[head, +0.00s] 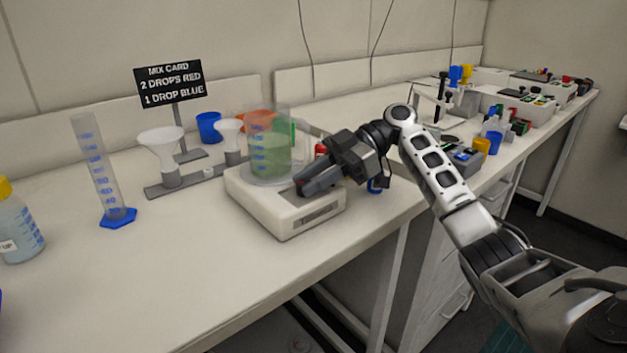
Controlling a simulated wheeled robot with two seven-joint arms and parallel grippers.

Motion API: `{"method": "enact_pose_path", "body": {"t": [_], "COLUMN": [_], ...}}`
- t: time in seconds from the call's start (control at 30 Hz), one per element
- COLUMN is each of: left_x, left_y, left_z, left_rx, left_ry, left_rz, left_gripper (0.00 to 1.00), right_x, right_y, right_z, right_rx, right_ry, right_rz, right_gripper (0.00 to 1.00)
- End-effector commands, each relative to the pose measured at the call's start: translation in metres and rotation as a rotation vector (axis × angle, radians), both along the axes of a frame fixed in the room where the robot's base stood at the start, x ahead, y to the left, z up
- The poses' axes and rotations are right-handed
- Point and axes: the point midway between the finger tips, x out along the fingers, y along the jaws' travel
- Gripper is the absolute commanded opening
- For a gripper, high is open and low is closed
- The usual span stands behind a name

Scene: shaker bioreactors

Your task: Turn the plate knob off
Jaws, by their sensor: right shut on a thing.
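The plate (262,209) is a white, box-shaped unit near the front edge of the bench, with a dark slotted panel on its front. A clear beaker (269,153) with green liquid and blue marks stands upright on it. My right gripper (301,187) reaches in from the right, low over the top of the plate at its front, beside the beaker. The knob's setting cannot be read. My left gripper is not in view.
A measuring cylinder (100,170), a funnel stand (171,190), a blue cup (208,127) and a black mix card sign (171,84) stand left of the plate. A yellow-capped bottle (18,225) is far left. Lab devices crowd the right.

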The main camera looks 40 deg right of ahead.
Motion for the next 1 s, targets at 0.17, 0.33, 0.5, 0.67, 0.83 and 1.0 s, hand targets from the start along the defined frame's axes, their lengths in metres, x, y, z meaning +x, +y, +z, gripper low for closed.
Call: {"method": "enact_pose_path", "body": {"t": [0.17, 0.33, 0.5, 0.67, 0.83, 1.0], "left_x": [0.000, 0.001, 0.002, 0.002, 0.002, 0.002], "left_y": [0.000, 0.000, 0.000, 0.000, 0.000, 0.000], "left_z": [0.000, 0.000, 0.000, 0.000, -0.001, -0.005], "left_rx": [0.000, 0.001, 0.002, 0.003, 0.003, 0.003], "left_ry": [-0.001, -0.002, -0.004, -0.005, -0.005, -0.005], "left_rz": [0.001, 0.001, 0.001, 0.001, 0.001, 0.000], "left_gripper": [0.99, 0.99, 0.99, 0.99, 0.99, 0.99], "right_x": [0.000, 0.000, 0.000, 0.000, 0.000, -0.004], "right_y": [0.002, 0.002, 0.002, 0.001, -0.004, -0.029], "right_z": [-0.002, -0.002, -0.002, -0.001, 0.001, 0.011], "right_rx": [0.001, 0.001, 0.001, 0.000, -0.001, 0.000], "right_ry": [0.003, 0.004, 0.004, 0.002, 0.001, 0.000], "right_rz": [0.007, 0.007, 0.007, 0.006, 0.003, 0.001], "right_gripper": [0.04, 0.04, 0.48, 0.48, 0.48, 0.48]}}
